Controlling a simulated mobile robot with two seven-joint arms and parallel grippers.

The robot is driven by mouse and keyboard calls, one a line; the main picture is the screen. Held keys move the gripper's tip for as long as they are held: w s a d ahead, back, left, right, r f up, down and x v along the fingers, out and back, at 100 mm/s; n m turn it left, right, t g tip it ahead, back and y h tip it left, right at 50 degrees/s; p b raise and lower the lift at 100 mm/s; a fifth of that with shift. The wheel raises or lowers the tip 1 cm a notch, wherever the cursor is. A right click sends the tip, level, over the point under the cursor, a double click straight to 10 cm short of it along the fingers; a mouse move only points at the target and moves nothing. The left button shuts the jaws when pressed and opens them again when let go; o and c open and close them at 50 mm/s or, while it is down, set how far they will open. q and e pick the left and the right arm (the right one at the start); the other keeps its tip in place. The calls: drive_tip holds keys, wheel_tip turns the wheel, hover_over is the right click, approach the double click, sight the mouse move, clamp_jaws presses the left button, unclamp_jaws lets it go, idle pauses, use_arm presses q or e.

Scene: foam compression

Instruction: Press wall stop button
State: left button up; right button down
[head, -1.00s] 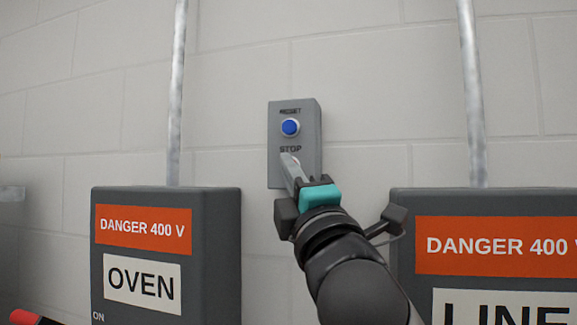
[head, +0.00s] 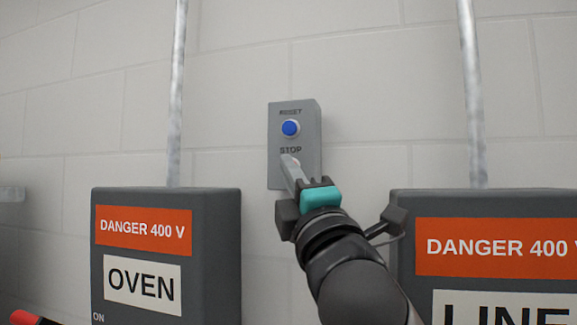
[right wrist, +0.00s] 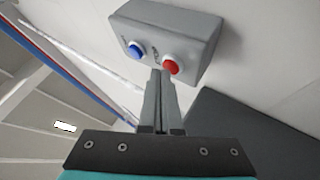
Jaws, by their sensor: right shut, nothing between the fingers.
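A grey wall box (head: 312,135) carries a blue button (head: 290,127) under the word RESET and the word STOP below that. The red stop button (right wrist: 171,67) shows in the right wrist view, next to the blue button (right wrist: 136,50). In the head view my gripper mostly covers the stop button. My right gripper (head: 288,160) is shut and empty, its fingertips over the STOP area. In the right wrist view its fingertips (right wrist: 161,72) are close beside the red button's rim; I cannot tell whether they touch it. My left gripper is not in view.
A dark OVEN box (head: 220,260) with a danger label is on the left, and a similar LINE box (head: 405,215) on the right. Metal conduits (head: 177,90) rise above both. The wall around the button box is clear.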

drive_tip(key=shift+w+d, duration=0.1)
drive_tip(key=shift+w, duration=0.05)
idle(0.3)
drive_tip(key=shift+s, duration=0.35)
drive_tip(key=s+a+p, duration=0.1)
drive_tip(key=s+a, duration=0.1)
drive_tip(key=s, duration=0.3)
drive_tip(key=shift+s, duration=0.35)
drive_tip(key=shift+a+f, duration=0.1)
idle(0.6)
